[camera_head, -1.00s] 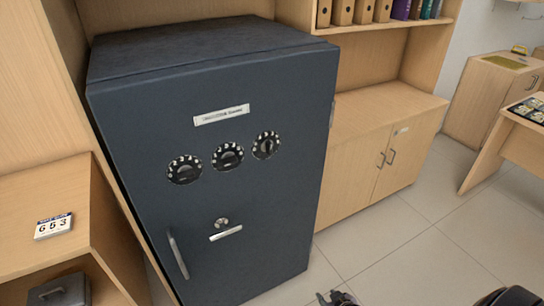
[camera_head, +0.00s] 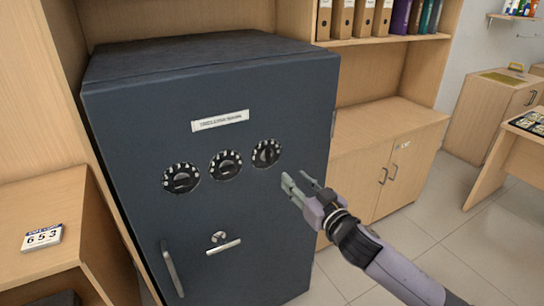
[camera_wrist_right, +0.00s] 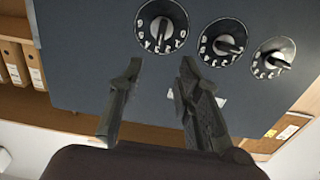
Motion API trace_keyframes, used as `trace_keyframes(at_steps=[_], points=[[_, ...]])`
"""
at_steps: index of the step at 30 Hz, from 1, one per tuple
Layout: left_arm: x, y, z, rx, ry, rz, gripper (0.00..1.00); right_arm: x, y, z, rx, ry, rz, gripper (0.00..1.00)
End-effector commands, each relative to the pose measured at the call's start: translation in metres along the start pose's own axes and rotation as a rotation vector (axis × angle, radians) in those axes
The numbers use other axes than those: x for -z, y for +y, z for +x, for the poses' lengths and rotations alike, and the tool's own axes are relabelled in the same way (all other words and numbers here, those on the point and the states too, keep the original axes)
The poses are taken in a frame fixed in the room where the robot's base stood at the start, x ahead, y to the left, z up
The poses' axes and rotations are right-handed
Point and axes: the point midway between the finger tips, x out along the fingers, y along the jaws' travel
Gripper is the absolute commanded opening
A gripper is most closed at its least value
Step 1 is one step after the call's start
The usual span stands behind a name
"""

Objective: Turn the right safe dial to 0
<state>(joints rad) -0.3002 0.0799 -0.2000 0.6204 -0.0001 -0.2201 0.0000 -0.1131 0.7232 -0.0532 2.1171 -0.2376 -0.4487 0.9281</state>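The dark blue safe (camera_head: 130,130) has three round black dials in a row on its front. The right safe dial (camera_head: 266,153) has a knob and white markings around its rim; I cannot read its setting. The wrist picture is turned over, so this dial (camera_wrist_right: 162,26) shows at the left there. The middle dial (camera_head: 225,165) and left dial (camera_head: 181,178) are beside it. My right gripper (camera_head: 297,179) is open and empty, below and right of the right dial, with its fingers apart from the knob. My left gripper is not in view.
The safe has a label (camera_head: 220,121), a keyhole plate (camera_head: 224,246) and a long handle (camera_head: 172,268). A number card (camera_head: 42,238) reading 653 lies on the left wooden unit. A wooden cabinet (camera_head: 385,125) stands right of the safe. Tiled floor is open at the right.

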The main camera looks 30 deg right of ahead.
Motion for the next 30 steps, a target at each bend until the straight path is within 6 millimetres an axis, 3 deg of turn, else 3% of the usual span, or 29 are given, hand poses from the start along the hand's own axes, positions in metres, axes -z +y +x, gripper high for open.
trace_keyframes(at_steps=[12, 18, 24, 30], points=[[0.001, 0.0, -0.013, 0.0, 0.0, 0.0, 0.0, 0.003, 0.0, 0.085, -0.002, 0.002, 0.0, 0.32], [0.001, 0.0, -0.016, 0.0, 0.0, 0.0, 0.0, 0.001, 0.0, 0.117, -0.001, 0.001, 0.0, 0.32], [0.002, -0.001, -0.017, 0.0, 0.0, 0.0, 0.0, 0.0, 0.0, 0.132, -0.001, -0.001, 0.0, 0.32], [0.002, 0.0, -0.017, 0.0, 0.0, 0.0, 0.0, -0.001, 0.0, 0.135, 0.0, -0.001, 0.0, 0.32]])
